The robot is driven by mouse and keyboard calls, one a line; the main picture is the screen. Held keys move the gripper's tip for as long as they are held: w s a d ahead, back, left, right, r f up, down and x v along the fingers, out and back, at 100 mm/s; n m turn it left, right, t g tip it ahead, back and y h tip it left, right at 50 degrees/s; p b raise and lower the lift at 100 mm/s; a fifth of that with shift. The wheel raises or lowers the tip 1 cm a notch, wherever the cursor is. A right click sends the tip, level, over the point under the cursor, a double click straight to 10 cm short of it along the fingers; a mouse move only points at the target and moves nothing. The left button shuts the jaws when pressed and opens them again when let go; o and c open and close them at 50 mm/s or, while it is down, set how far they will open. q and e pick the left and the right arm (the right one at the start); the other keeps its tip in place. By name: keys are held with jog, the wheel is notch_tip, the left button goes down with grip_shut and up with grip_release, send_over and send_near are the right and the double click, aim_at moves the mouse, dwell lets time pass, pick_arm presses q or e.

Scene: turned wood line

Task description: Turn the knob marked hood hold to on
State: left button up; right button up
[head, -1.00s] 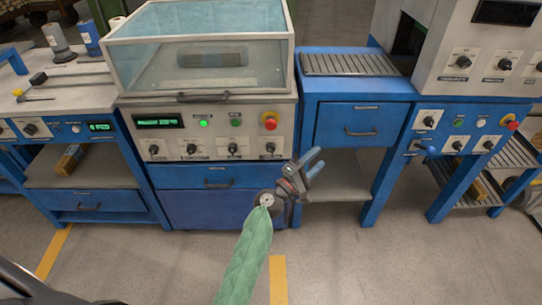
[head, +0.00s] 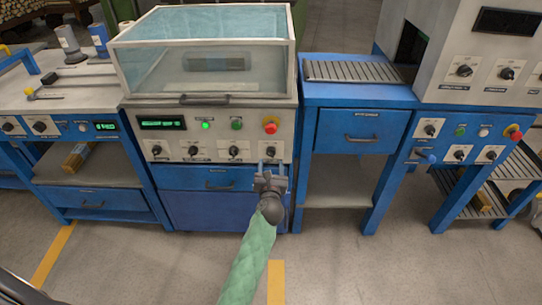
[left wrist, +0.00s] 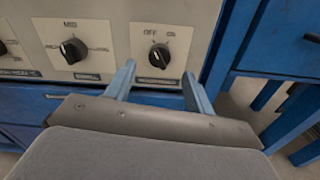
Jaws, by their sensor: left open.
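A black knob (left wrist: 160,56) on a pale plate marked OFF at left and ON at right is in the left wrist view. The small label under it is too blurred to read. In the head view this knob (head: 270,151) is the rightmost of the lower row on the glass-topped machine's front panel. My left gripper (head: 271,168) is open just in front of and below it. In the left wrist view its two blue fingers (left wrist: 159,74) spread to either side of the knob's plate, with nothing between them. My right gripper is not in view.
Another knob (left wrist: 74,50), marked MID, sits to the left. Above the row are a lit green button (head: 206,125) and a red emergency button (head: 270,125). A blue drawer (head: 209,178) lies below. A blue bench (head: 360,93) stands close at the right.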

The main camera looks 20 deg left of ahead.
aim_at(272, 156)
pick_arm(q)
jog(key=shift+x, duration=2.9)
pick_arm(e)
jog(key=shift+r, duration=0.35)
pick_arm(q)
jog(key=shift+c, duration=0.4)
